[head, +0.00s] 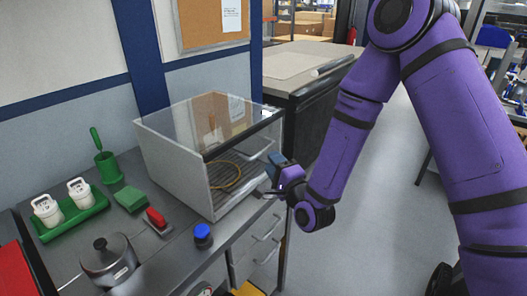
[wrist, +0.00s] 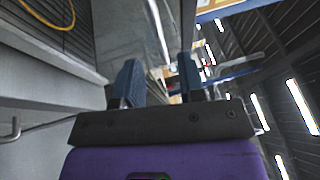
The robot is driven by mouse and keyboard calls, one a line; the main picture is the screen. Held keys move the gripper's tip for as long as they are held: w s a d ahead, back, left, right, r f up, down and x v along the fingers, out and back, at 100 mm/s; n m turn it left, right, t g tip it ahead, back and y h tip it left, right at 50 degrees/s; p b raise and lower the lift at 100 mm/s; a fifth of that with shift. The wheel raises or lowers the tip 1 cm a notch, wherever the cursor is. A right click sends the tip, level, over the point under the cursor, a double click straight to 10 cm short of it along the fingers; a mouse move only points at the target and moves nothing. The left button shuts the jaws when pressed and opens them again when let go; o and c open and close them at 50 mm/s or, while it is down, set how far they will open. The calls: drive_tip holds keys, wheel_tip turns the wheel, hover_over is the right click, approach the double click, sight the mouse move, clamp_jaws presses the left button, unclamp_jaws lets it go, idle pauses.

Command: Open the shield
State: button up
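The clear-topped grey enclosure (head: 175,170) stands on the workbench at the middle of the head view. Its clear shield has a dark edge (head: 245,136) along the top front, and a pale bar handle (head: 258,152) shows on the front side. I cannot tell for sure how far the shield is lowered. A yellow cable (head: 228,176) lies inside on a ribbed floor. My gripper (head: 271,177) is at the enclosure's right front corner. In the wrist view its two blue fingers (wrist: 157,84) are apart with nothing clearly held between them. Contact with the handle cannot be seen.
Drawers (head: 262,243) are below.

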sight(263, 151)
drive_tip(key=x, duration=0.6)
clamp_jaws()
